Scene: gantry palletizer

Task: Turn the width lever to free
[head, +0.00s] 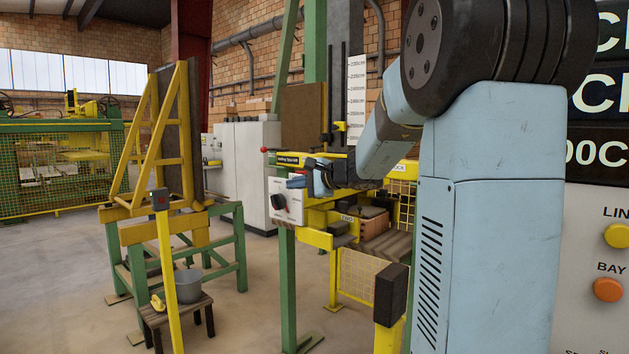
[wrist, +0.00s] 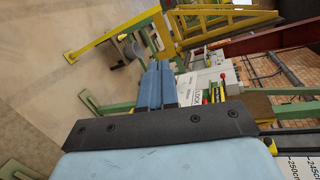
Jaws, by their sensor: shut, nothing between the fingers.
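My gripper (head: 296,182) is in front of the yellow machine frame, at the upper edge of a white panel with a black knob (head: 280,201). In the wrist view its two blue fingers (wrist: 159,68) are together and hold nothing. A red-ended lever (head: 265,150) stands up left of a black label on the yellow beam. In the wrist view, a white plate marked LOCK (wrist: 200,118) and red-tipped parts (wrist: 222,82) lie right of the fingers. I cannot tell which part is the width lever or how it is set. Contact with the panel is unclear.
A green post (head: 288,290) stands below the panel. A yellow post with a dark block (head: 390,290) is nearer. At left are a yellow A-frame (head: 150,140) and a stool with a grey bucket (head: 188,285). Floor between is clear.

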